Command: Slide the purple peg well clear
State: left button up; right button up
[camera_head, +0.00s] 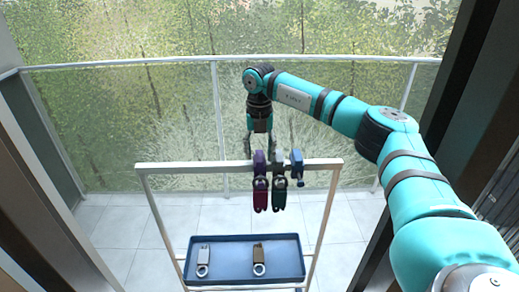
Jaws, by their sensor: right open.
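The purple peg (259,161) sits on the top bar of a white frame (200,167), near its middle. Below it hangs a dark maroon piece (260,197). My right gripper (258,150) points down at the bar, with its open fingers around or just behind the purple peg. Whether the fingers touch the peg I cannot tell, as the peg and bar partly hide them. A pale grey peg (280,158) is just right of the purple one, with a dark green piece (278,196) below it. A blue peg (297,168) is farther right. My left gripper is out of view.
A blue tray (228,280) low in the frame holds two grey clip-like pieces with rings, one left (203,261) and one right (258,260). The bar is bare left of the purple peg and right of the blue one. A glass railing (120,66) stands behind.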

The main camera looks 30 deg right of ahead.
jog(key=shift+f, duration=0.35)
grip_shut()
